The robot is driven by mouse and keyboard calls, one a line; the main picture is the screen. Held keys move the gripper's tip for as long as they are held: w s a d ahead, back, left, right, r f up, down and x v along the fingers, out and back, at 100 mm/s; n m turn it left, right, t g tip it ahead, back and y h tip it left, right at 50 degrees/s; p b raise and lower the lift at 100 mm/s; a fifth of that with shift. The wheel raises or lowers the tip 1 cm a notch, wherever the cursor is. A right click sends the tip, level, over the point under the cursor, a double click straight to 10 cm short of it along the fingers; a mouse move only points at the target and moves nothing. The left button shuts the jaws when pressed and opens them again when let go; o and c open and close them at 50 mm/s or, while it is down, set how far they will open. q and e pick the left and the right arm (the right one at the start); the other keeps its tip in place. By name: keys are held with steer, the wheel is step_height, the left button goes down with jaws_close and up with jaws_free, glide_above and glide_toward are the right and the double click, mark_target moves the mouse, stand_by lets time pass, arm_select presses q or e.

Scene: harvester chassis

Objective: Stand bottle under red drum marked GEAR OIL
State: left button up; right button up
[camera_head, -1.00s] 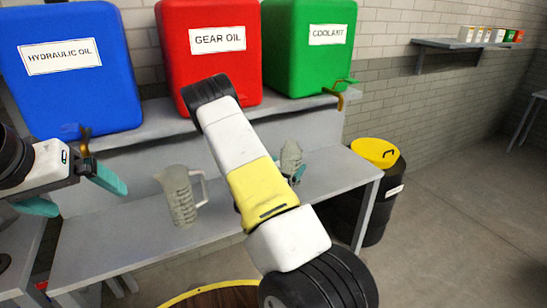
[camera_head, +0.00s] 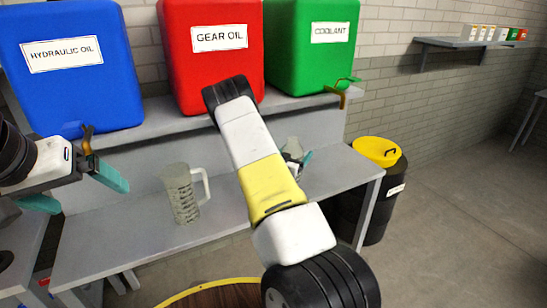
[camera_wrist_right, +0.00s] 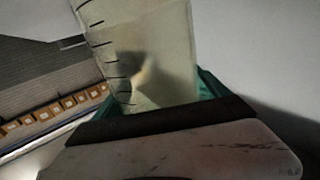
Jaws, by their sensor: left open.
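The red drum (camera_head: 190,75) marked GEAR OIL stands on the raised shelf between the blue and green drums. My right arm crosses in front of its lower right side, and its tap is hidden. A pale translucent bottle (camera_head: 293,146) shows just right of that arm, mostly hidden. In the right wrist view the bottle (camera_wrist_right: 155,60), with dark graduation marks, is between the teal fingers of my right gripper (camera_wrist_right: 160,100), which looks shut on it. The bottle's base is not clear. My left gripper (camera_head: 76,188) is open and empty at the left.
A clear measuring jug (camera_head: 183,196) with a handle stands on the lower grey bench (camera_head: 130,230). A blue drum (camera_head: 75,100) and a green drum (camera_head: 312,75) with a tap flank the red one. A black bin with a yellow lid (camera_head: 376,150) stands right of the bench.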

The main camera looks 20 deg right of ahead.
steer(key=c, duration=1.2)
